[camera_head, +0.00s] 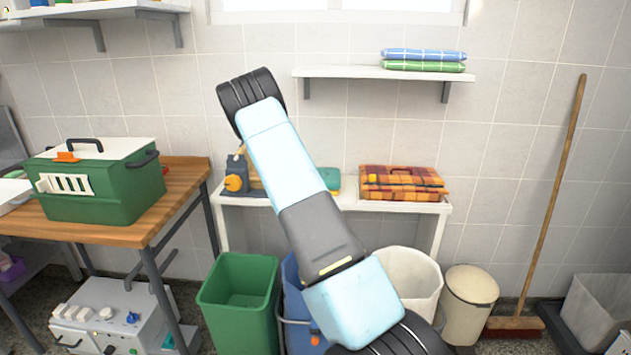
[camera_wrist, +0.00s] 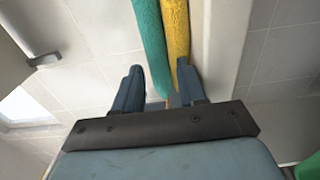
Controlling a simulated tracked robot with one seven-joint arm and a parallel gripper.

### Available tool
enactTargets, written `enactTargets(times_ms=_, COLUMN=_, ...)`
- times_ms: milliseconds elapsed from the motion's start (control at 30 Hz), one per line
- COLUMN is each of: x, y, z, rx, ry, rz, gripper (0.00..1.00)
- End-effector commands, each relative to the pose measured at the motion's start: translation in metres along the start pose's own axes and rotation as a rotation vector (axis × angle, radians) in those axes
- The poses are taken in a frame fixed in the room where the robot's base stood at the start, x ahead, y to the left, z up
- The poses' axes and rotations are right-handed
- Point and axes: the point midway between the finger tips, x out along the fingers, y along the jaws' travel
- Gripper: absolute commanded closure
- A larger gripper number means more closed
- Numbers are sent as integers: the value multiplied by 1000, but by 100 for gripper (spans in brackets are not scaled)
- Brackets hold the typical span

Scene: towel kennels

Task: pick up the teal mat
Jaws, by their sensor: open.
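The teal mat (camera_head: 332,179) lies on the low white shelf in the head view, mostly hidden behind my arm. In the wrist view the teal mat (camera_wrist: 150,32) shows as a long rounded strip, side by side with a yellow one (camera_wrist: 176,30). My gripper (camera_wrist: 160,82) is open, with its two blue fingers apart. My gripper is hidden behind my arm in the head view.
An orange plaid folded cloth (camera_head: 400,184) lies on the same low shelf (camera_head: 432,207), right of the teal mat. A blue-grey device with an orange knob (camera_head: 236,180) stands at its left. An upper shelf (camera_head: 345,72) hangs above. Bins, including a green one (camera_head: 238,300), stand below.

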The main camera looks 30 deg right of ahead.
Motion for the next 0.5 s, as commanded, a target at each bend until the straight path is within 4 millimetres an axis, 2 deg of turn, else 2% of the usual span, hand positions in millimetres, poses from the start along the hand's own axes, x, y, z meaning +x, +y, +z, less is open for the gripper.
enactTargets(times_ms=200, x=1, y=0, z=0, rx=0, ry=0, rz=0, gripper=60)
enactTargets(times_ms=500, x=1, y=0, z=0, rx=-1, ry=0, rz=-1, gripper=87)
